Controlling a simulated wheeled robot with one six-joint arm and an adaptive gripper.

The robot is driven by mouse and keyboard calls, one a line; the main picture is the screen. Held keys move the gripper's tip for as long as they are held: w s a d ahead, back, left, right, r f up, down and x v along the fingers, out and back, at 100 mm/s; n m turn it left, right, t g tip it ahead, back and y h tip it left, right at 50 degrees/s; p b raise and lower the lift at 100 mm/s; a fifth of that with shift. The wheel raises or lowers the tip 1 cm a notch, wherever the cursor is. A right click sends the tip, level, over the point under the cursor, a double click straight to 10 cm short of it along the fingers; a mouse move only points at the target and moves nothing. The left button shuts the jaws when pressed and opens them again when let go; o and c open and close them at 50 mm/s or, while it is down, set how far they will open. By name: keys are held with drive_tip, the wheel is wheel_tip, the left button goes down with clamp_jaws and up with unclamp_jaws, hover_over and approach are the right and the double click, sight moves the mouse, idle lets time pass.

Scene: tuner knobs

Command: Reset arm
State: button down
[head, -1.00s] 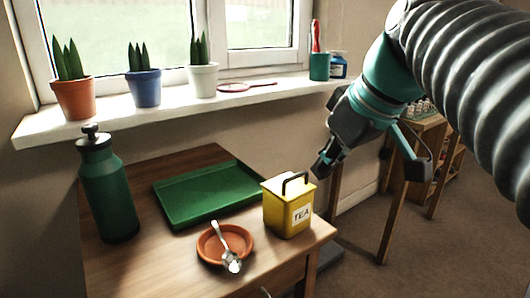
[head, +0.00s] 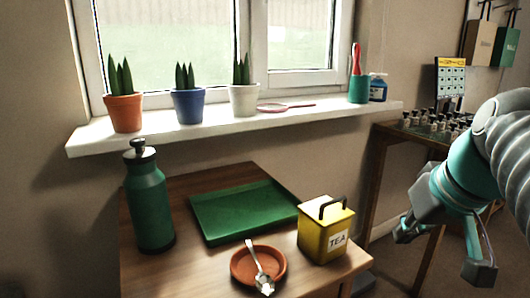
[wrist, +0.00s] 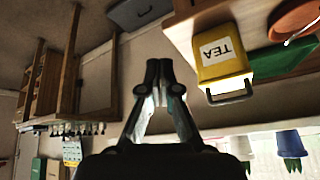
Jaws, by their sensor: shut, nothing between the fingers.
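My gripper (head: 404,234) is at the right of the head view, empty, to the right of the yellow tea tin and apart from it. In the wrist view the two fingertips (wrist: 160,72) are together, shut on nothing. My teal and grey arm comes in from the right edge. The yellow TEA tin (head: 326,236) with a dark handle stands on the wooden table's right side; it also shows upside down in the wrist view (wrist: 218,60).
The wooden table (head: 190,268) also holds a green tray (head: 243,210), a terracotta saucer (head: 240,268) with a spoon, and a green bottle (head: 150,205). Potted plants line the windowsill (head: 90,140). A wooden stand (head: 372,190) with small bottles is behind my gripper.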

drive_tip(key=s+a+f+p, duration=0.4)
drive_tip(key=a+f+p, duration=0.1)
drive_tip(key=f, duration=0.6)
drive_tip(key=shift+s+a+h+p, duration=0.3)
drive_tip(key=shift+s+a+h, duration=0.1)
drive_tip(key=shift+a, duration=0.35)
